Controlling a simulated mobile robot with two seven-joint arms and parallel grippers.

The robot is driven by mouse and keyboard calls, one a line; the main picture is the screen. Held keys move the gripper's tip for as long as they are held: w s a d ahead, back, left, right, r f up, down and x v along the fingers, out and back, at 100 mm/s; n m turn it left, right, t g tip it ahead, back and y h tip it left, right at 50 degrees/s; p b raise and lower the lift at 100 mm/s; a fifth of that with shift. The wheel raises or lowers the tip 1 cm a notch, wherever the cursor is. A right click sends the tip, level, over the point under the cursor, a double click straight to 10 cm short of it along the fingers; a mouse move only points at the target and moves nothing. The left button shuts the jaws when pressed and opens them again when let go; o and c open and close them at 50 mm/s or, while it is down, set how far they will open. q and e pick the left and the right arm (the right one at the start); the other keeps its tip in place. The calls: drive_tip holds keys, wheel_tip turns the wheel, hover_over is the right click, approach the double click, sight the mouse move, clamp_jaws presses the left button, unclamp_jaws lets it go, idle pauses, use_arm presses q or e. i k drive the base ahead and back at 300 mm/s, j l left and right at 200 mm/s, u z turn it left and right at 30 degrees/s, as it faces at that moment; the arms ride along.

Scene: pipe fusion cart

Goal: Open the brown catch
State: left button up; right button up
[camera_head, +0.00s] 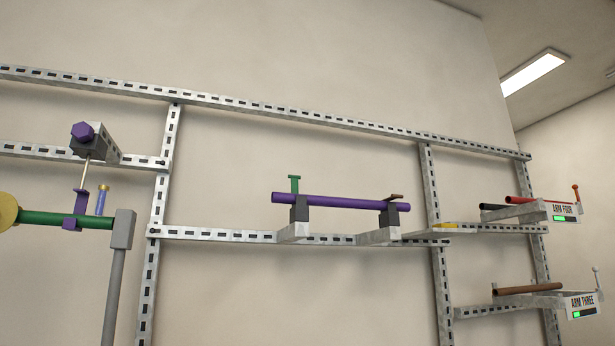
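The brown catch (395,197) is a small brown lever on top of the dark right-hand support block (389,218), at the right end of a purple pipe (340,202). It lies low and slightly tilted. A green catch (294,184) stands upright at the pipe's left end, above the other dark block (299,211). The purple pipe lies across both blocks, which sit on grey brackets on the slotted rail. Neither of my grippers is in view.
Slotted metal rails (270,110) run along the wall. On the right, arms labelled ARM FOUR (562,209) and ARM THREE (582,302) stick out with pipes. On the left are a green pipe (60,218), a grey post (114,290) and a purple knob (83,133).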

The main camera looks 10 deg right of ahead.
sight(393, 197)
drive_tip(key=k+z, duration=0.25)
drive_tip(key=k, duration=0.75)
drive_tip(key=i+l+u, duration=0.1)
drive_tip(key=i+l, duration=0.4)
drive_tip(key=i+l+u, duration=0.1)
drive_tip(key=i+l, duration=0.4)
drive_tip(key=l, duration=0.15)
drive_tip(key=i+l+u, duration=0.15)
drive_tip(key=i+l, duration=0.35)
drive_tip(key=l, duration=0.15)
